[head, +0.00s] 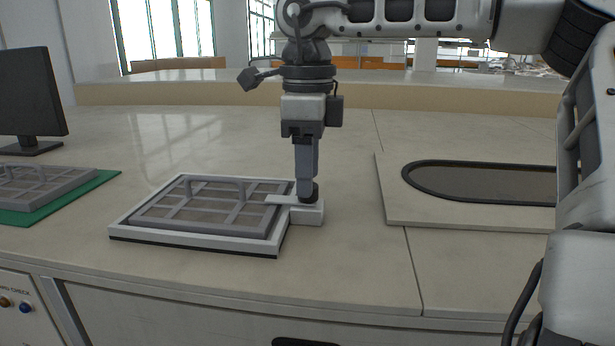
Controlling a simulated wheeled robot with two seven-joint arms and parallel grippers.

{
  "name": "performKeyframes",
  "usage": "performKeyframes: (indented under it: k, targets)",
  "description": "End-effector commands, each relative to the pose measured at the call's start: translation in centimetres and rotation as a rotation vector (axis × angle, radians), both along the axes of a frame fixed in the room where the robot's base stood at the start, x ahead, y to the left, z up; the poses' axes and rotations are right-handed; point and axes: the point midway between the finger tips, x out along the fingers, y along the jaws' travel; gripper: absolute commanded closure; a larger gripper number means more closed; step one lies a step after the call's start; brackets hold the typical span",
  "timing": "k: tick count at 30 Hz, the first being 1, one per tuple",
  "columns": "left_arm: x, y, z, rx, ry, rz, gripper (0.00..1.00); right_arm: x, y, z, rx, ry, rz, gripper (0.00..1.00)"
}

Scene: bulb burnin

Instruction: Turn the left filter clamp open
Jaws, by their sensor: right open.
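A grey grid filter (173,213) with raised handles lies in a white frame (135,233) on the counter. The only clamp I can make out is at the frame's right side. Its flat light bar (282,199) points left over the filter's edge, and its block (308,215) sits beside the frame. My right gripper (308,190) points straight down over the clamp, its fingertips at the dark knob. It is open, with the fingers lined up one behind the other from here. Whether they touch the knob is hard to tell. My left gripper is out of view.
Another grid filter (40,185) lies on a green mat (100,180) at the left, below a dark monitor (30,95). A pale panel with a dark oval window (480,182) lies at the right. The counter between frame and panel is clear.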

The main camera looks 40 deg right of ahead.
Motion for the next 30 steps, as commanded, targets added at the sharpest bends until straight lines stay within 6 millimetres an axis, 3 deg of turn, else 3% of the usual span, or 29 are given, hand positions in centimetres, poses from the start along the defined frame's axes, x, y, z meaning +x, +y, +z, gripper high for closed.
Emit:
performKeyframes:
  k: [6,14,15,20,30]
  targets:
    - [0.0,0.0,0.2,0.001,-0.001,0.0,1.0,0.0,0.0,-1.7,0.001,0.001,0.0,0.52]
    - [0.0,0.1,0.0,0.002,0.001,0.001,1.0,0.0,0.0,-1.8,0.001,0.0,0.0,0.52]
    - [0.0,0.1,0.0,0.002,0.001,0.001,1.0,0.0,0.0,-1.8,0.001,0.0,0.0,0.54]
    - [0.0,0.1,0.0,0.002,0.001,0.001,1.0,0.0,0.0,-1.8,0.0,0.0,0.0,0.96]
    - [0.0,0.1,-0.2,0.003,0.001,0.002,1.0,0.0,0.0,-1.8,-0.002,-0.001,-0.033,0.96]
